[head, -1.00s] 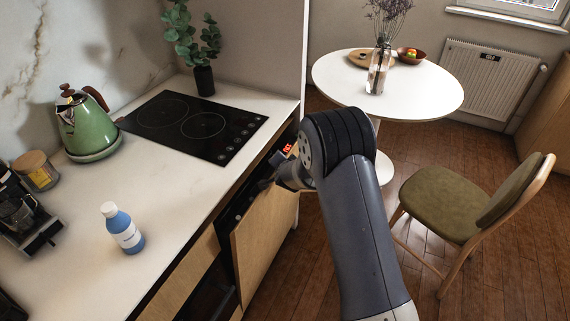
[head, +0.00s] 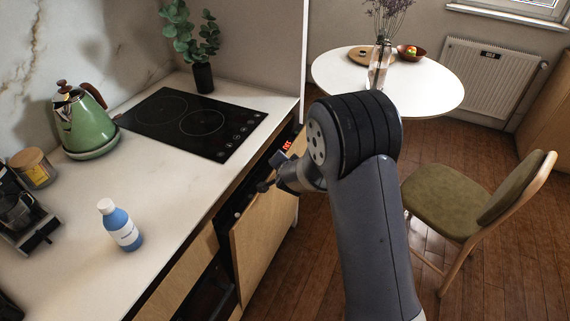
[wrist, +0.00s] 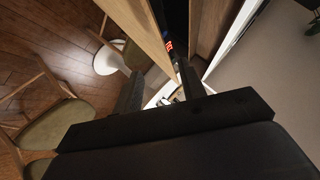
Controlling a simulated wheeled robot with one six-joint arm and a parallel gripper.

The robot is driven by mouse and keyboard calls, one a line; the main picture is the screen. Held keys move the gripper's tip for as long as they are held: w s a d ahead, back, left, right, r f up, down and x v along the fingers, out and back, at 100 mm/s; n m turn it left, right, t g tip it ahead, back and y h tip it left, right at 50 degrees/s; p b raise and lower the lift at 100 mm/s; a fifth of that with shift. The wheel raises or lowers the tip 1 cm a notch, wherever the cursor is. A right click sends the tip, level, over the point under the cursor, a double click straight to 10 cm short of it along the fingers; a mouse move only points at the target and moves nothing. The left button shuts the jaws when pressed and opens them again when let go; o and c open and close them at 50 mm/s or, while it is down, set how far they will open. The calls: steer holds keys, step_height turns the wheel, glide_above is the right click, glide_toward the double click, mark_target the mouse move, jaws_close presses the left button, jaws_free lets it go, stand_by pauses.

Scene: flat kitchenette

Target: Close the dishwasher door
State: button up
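The dishwasher door (head: 262,237) is a light wooden panel under the counter, standing partly open, with a dark gap behind its top edge. A red lit display (head: 287,145) shows near its far top corner. In the wrist view the door (wrist: 143,28) is the wooden panel at top centre, with the dark gap and red digits beside it. My gripper (head: 266,186) is at the door's top edge; I cannot tell whether it touches. In the wrist view its two dark fingers (wrist: 160,88) are apart with nothing held between them. My arm hides part of the far side.
The counter (head: 165,210) above holds a blue bottle (head: 122,230), a green kettle (head: 85,125) and a black cooktop (head: 190,122). An olive chair (head: 450,200) stands right of my arm, and a round white table (head: 430,90) stands behind. Wooden floor between door and chair is open.

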steer(key=shift+v, duration=2.1)
